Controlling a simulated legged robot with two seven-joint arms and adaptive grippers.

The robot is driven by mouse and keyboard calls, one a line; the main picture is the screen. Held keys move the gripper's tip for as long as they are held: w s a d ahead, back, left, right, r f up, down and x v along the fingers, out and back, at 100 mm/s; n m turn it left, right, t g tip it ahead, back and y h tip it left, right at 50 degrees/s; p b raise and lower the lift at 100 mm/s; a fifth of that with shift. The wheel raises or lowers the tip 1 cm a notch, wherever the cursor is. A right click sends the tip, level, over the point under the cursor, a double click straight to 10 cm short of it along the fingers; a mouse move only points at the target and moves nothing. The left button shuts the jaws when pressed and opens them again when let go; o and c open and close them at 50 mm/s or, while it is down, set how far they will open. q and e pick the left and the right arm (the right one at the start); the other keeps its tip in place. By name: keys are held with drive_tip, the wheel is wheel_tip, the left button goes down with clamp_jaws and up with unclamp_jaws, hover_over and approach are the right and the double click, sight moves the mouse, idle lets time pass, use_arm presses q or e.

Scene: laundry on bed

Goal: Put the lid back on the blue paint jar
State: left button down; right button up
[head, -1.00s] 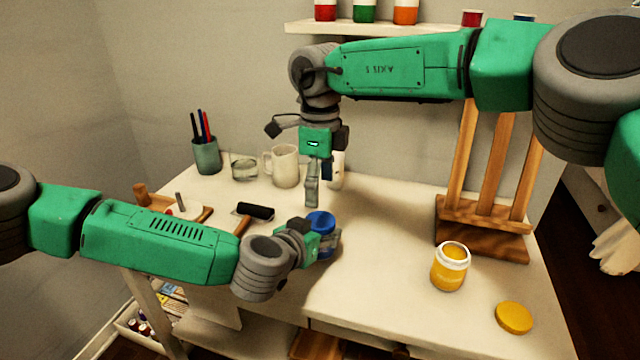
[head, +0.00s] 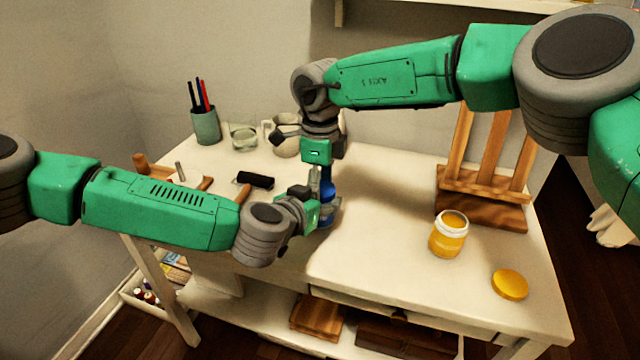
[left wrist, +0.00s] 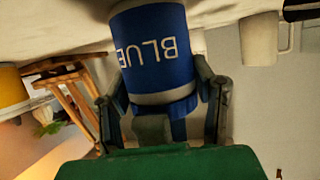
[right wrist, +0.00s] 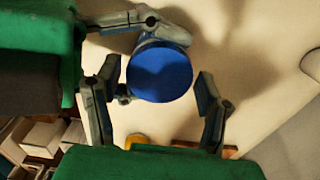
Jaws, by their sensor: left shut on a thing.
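The blue paint jar (head: 327,212) stands at the table's front left part. Its label reads BLUE in the left wrist view (left wrist: 155,50). My left gripper (head: 309,210) is shut on the jar from the side. A plain blue disc, which looks like the lid (right wrist: 160,73), covers the jar's top in the right wrist view. My right gripper (right wrist: 158,82) points down over the jar. Its fingers stand on both sides of the disc, with narrow gaps showing. My arms partly hide the jar in the head view.
An open yellow jar (head: 449,235) and its yellow lid (head: 510,284) are at the right, by a wooden easel (head: 482,207). A pen cup (head: 206,127), glass bowl (head: 243,138) and mug (head: 283,138) stand behind. A black roller (head: 255,180) lies left of the jar.

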drive_tip(key=c, duration=0.8)
drive_tip(key=m, duration=0.6)
drive_tip(key=shift+m, duration=0.4)
drive_tip(key=o, duration=1.3)
drive_tip(key=shift+c, duration=0.2)
drive_tip(key=shift+a, duration=0.1)
drive_tip(key=shift+r, duration=2.3)
